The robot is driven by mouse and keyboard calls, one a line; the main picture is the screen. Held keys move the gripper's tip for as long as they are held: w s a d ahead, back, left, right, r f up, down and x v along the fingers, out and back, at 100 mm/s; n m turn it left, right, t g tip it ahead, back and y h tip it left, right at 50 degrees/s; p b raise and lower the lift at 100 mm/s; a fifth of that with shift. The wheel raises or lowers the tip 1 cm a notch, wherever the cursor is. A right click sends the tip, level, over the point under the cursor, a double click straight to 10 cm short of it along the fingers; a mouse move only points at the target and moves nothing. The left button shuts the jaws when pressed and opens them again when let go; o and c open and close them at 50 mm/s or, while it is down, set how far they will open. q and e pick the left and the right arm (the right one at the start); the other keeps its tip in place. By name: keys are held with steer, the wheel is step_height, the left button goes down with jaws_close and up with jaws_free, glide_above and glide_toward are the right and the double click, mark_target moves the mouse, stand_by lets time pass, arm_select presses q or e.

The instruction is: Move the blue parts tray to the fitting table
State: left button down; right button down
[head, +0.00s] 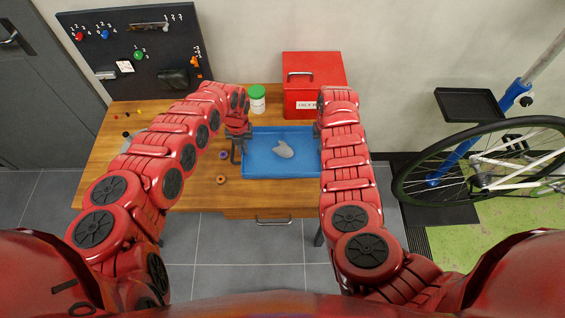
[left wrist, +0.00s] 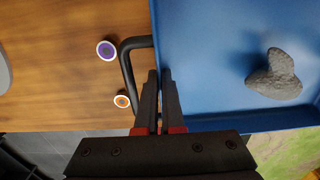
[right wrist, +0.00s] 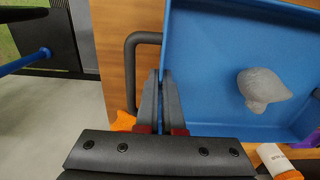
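The blue parts tray (head: 262,164) is over the wooden workbench, level, with a grey lump (head: 283,149) inside. I cannot tell whether the tray rests on the wood. It has a black handle on each short side; one shows in the left wrist view (left wrist: 127,75) and the other in the right wrist view (right wrist: 131,75). My left gripper (left wrist: 159,74) is closed at the tray's left side wall, inside the handle loop. My right gripper (right wrist: 160,74) is closed the same way at the opposite side. The right fingertips are hidden in the head view. I cannot make out the fitting table.
A red box (head: 314,75) and a green-lidded jar (head: 257,99) stand behind the tray. Small rings (head: 221,180) lie left of it on the bench (head: 195,197). A tool board (head: 135,48) stands at back left.

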mark_target(245, 157)
arm_select(q)
steer(key=shift+f, duration=0.45)
arm_select(e)
steer(key=shift+f, duration=0.45)
